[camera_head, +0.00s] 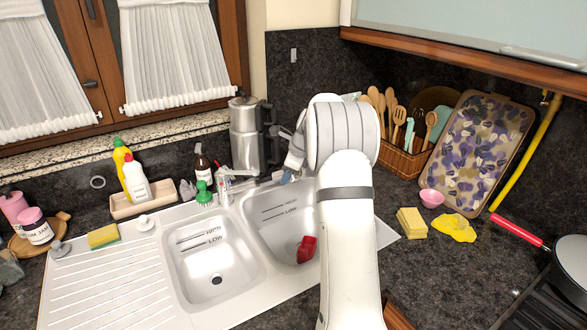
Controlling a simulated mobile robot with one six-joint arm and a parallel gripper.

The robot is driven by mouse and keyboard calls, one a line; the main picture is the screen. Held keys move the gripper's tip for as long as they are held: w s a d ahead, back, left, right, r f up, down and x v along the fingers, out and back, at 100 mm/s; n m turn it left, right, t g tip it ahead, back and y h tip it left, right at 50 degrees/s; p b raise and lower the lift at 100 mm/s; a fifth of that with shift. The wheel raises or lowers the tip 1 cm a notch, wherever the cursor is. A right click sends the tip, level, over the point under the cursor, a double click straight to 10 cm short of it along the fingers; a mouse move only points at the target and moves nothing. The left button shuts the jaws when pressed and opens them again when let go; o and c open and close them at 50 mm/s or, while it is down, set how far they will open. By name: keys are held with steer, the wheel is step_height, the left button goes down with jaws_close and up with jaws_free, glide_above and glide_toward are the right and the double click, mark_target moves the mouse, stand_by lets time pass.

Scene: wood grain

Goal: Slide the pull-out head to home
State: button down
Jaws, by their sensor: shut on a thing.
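The chrome faucet (224,184) stands behind the sink, between the two basins. Its spout reaches right, over the back of the right basin, toward my gripper (285,178). My gripper is at the far end of this spout, shut on the pull-out head. The head is small here and mostly hidden by the gripper, so I cannot tell how far it is from its seat. My white arm (347,240) rises in front and covers the right side of the sink.
A red cup (306,248) lies in the right basin (275,238). The left basin (213,262) looks empty. A steel kettle (246,140) stands close behind the faucet. A green-topped brush (204,194) stands left of it. A pan (572,262) is at far right.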

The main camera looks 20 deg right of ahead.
mark_target(268, 178)
steer(key=w+a+f, duration=0.3)
steer(key=w+a, duration=0.1)
steer(key=a, duration=0.1)
steer(key=shift+w+f+p, duration=0.3)
steer(key=shift+f, duration=0.1)
steer(key=c, duration=1.3)
jaws_free()
steer(key=shift+c, duration=0.2)
steer(key=shift+o, duration=1.4)
steer(key=shift+w, duration=0.1)
steer(key=shift+o, duration=0.2)
steer(key=shift+d, duration=0.1)
steer(key=shift+b+v, duration=0.85)
steer(key=shift+v, duration=3.1)
